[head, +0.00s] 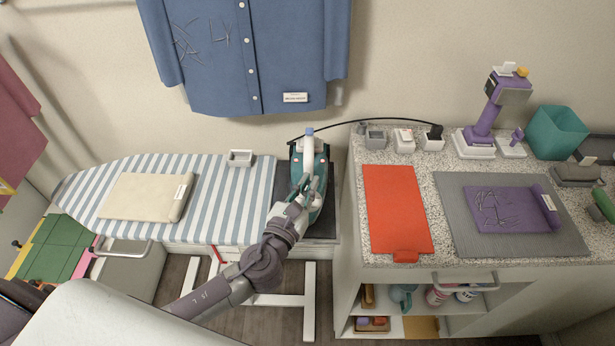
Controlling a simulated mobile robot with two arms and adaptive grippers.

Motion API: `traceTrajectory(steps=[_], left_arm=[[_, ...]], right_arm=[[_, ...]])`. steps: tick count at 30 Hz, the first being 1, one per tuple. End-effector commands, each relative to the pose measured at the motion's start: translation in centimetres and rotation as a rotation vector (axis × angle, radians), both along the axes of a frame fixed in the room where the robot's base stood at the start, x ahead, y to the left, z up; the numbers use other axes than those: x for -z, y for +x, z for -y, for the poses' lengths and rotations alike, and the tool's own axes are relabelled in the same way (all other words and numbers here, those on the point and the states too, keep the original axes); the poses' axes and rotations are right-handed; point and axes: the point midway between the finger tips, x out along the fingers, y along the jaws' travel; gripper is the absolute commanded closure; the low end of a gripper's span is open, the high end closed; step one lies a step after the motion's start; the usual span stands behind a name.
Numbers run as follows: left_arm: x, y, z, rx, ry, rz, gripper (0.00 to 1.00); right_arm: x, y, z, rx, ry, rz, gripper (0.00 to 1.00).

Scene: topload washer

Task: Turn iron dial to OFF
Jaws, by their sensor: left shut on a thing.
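The teal and white iron (321,203) sits on a dark rest at the right end of the striped ironing board (228,205). It has a white handle and a small blue part at its far end. A black cord runs from it to the right. My left gripper (308,185) reaches in from below and is shut on a part of the iron, at its near half beside the handle. The fingers cover that spot, so I cannot see the dial or its setting. My right gripper is not in view.
A folded beige cloth (140,197) and a small white box (240,158) lie on the board. A speckled counter (350,200) stands to the right, with a red mat (395,210) and a purple machine (490,110). A blue shirt (250,50) hangs behind.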

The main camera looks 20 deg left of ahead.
Motion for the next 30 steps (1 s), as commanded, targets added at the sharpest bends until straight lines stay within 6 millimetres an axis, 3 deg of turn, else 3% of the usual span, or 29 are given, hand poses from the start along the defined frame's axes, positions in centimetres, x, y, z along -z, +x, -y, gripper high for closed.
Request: traceTrajectory(steps=[15,30], left_arm=[[0.09,0.08,0.10,-0.471,-0.002,-0.003,1.00],[0.06,0.08,-0.04,-0.703,-0.001,0.000,1.00]], right_arm=[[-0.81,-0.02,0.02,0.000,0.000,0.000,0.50],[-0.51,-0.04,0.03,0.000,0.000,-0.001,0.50]])
